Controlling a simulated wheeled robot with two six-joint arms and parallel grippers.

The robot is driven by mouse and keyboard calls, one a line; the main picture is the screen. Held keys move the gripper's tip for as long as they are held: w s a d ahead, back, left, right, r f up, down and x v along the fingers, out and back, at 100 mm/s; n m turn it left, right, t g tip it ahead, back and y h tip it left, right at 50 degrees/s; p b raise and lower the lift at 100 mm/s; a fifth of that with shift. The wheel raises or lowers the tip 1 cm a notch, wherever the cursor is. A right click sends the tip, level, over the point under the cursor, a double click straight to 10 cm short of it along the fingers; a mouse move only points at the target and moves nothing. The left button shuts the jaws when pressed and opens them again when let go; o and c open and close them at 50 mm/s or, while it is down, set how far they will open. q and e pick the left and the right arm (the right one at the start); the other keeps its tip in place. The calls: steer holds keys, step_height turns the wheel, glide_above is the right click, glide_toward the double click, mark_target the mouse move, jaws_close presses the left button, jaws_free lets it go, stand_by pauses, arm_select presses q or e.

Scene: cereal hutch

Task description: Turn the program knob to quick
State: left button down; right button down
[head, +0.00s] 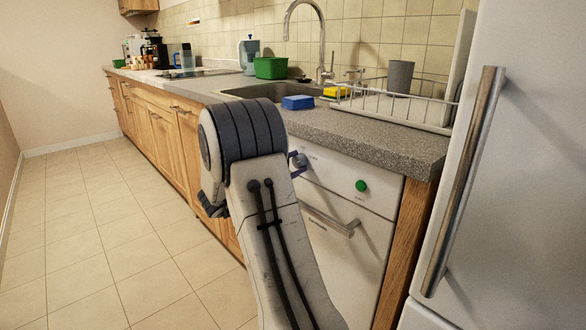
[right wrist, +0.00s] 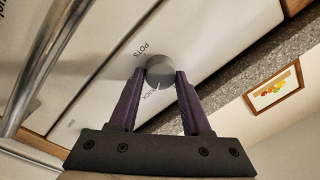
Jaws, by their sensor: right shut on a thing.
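The round grey program knob (right wrist: 160,66) sits on the white dishwasher front, in the right wrist view. My right gripper (right wrist: 160,76) has its two purple fingers on either side of the knob, shut on it. The label POTS shows at the knob's upper left, and a partly hidden label that seems to read QUICK lies just below it, between the fingers. I cannot make out clearly where the pointer aims. My left gripper is not in view.
A green button (head: 361,186) is on the panel to the right. The dishwasher handle (head: 330,220) is below it. The fridge (head: 540,190) stands close on the right.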

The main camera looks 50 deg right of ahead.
stand_by(0.4)
steer(key=shift+c, duration=1.8)
jaws_free()
steer(key=a+p, duration=0.2)
steer(key=a, duration=0.8)
steer(key=shift+w+a+f, duration=0.2)
steer(key=shift+w+f, duration=0.1)
steer(key=shift+w, duration=0.15)
